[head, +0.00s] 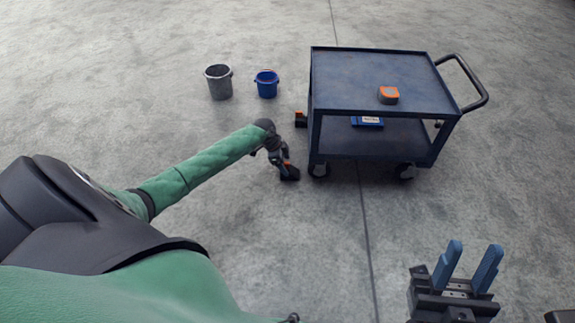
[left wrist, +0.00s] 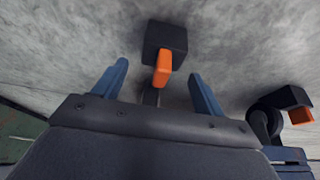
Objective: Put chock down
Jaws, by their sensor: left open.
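A black chock (head: 290,174) with an orange grip lies on the concrete floor, just left of the cart's near left wheel (head: 318,170). In the left wrist view the chock (left wrist: 165,38) shows ahead, its orange grip between the fingers with space on both sides. My left gripper (head: 284,160) is open around the grip, low over the floor. Whether the chock touches the wheel I cannot tell. A second black and orange chock (head: 300,119) is on the floor by the cart's far left side. My right gripper (head: 474,250) is open and empty at lower right.
The blue two-shelf cart (head: 340,97) stands right of my left gripper. An orange and grey item (head: 388,95) is on its top, a blue box (head: 367,122) on its lower shelf. A grey bucket (head: 219,82) and blue bucket (head: 266,84) stand behind. Floor left is clear.

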